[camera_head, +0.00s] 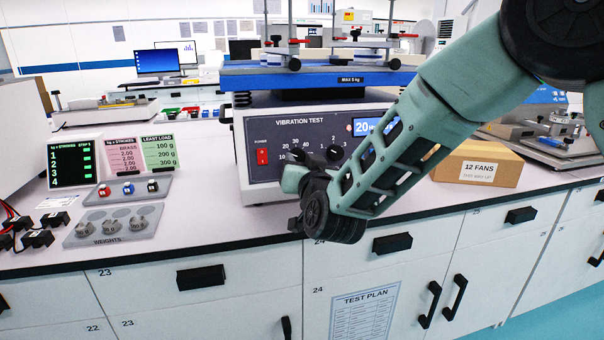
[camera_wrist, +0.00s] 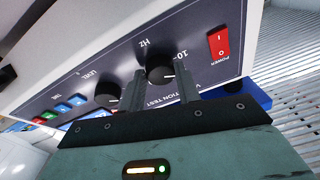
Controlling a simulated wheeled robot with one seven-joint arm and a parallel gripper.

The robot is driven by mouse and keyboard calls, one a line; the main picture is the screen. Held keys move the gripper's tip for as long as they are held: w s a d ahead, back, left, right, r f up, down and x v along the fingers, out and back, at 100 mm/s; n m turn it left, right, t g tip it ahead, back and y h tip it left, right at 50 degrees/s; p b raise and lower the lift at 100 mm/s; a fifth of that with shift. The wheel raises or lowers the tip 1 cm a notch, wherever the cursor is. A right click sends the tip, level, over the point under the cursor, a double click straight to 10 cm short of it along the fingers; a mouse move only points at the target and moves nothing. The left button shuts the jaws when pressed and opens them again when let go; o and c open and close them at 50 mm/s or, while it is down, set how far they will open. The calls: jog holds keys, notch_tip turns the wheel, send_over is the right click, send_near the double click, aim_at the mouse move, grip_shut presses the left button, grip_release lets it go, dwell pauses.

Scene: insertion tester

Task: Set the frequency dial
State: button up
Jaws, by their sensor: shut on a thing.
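The vibration tester (camera_head: 285,120) stands on the bench with a dark front panel and a blue lit display (camera_head: 362,126) that starts with "20"; the rest is hidden by my arm. The frequency dial (camera_wrist: 160,63), marked Hz, is a black round knob with a white pointer line. In the wrist view, which shows the panel upside down, its pointer aims to the lower right. My gripper (camera_wrist: 163,76) is closed around this dial, one finger on each side. In the head view my wrist covers most of the dial and the fingers.
The LEVEL knob (camera_wrist: 108,94) sits close beside the gripped dial. A red power switch (camera_wrist: 219,44) is on its other side. A cardboard box (camera_head: 485,165) stands right of the tester.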

jog(key=m+h+b, duration=0.1)
jog(key=m+b, duration=0.1)
jog(key=m, duration=0.3)
jog(key=m+h+b, duration=0.1)
jog(key=m+b, duration=0.1)
jog(key=m, duration=0.3)
jog(key=m+h+b, duration=0.2)
jog(key=m, duration=0.3)
jog(key=shift+a+r+g, duration=0.2)
jog(key=shift+a+g, duration=0.1)
jog(key=shift+a, duration=0.1)
jog(key=m, duration=0.2)
jog(key=m+g+b, duration=0.1)
jog(key=m, duration=0.1)
jog(key=shift+r+m+h, duration=0.2)
jog(key=shift+m+h, duration=0.1)
jog(key=shift+h, duration=0.1)
jog(key=m+g+b, duration=0.1)
jog(key=m, duration=0.3)
jog(key=shift+r, duration=0.15)
jog(key=shift+m, duration=0.3)
jog(key=o, duration=1)
jog(key=shift+c, duration=0.2)
